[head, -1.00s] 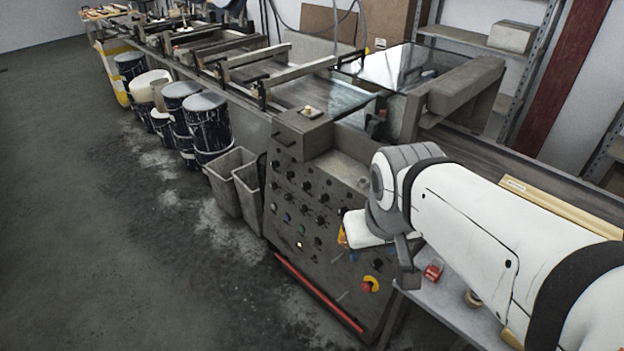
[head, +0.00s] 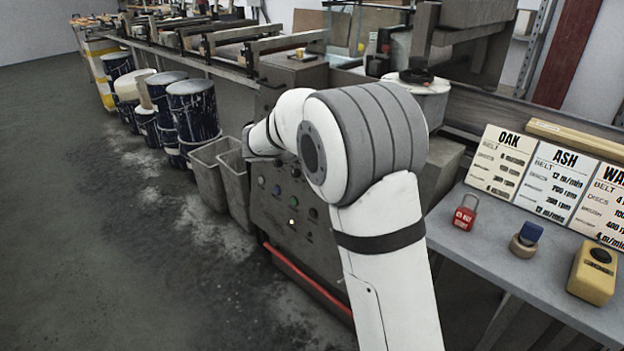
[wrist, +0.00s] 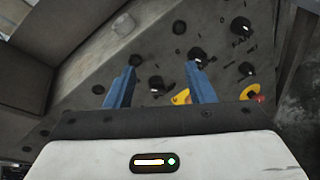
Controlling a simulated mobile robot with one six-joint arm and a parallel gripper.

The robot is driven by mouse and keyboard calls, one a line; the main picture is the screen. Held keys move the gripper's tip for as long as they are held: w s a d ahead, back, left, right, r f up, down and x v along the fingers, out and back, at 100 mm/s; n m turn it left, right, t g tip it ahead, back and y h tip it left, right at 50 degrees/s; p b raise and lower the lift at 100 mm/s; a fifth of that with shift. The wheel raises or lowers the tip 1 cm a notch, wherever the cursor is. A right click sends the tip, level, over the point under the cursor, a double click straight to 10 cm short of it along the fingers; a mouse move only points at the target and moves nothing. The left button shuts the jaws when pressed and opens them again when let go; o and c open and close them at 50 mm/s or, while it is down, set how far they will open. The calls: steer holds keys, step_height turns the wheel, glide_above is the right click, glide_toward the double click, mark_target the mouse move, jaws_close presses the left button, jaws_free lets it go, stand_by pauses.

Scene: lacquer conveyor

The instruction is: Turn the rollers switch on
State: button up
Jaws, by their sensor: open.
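The grey control panel (head: 285,222) stands low in the middle of the head view, partly behind my arm. It carries rows of small black knobs and coloured buttons. In the wrist view the panel face (wrist: 200,50) is tilted and shows several black rotary knobs (wrist: 196,54), some with a white mark. My gripper (wrist: 160,78) has two blue fingers, apart and empty, in front of the panel. Whether they touch it I cannot tell. In the head view the fingertips are hidden.
A yellow-ringed part (wrist: 181,97) and a red-and-yellow one (wrist: 250,92) sit by the right finger. Grey bins (head: 222,168) and drums (head: 193,110) stand left of the panel. A table (head: 470,245) at right holds cards, a red padlock (head: 465,212) and a yellow device (head: 592,274).

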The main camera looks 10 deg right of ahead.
steer(key=w+a+f+n+t+h+b, duration=0.2)
steer(key=w+a+f+n+t+b, duration=0.45)
steer(key=w+f, duration=0.4)
steer(key=w+d+g+b, duration=0.2)
steer(key=w+d, duration=0.2)
steer(key=shift+d+m, duration=0.3)
steer(key=shift+m, duration=0.05)
steer(key=shift+c, duration=0.4)
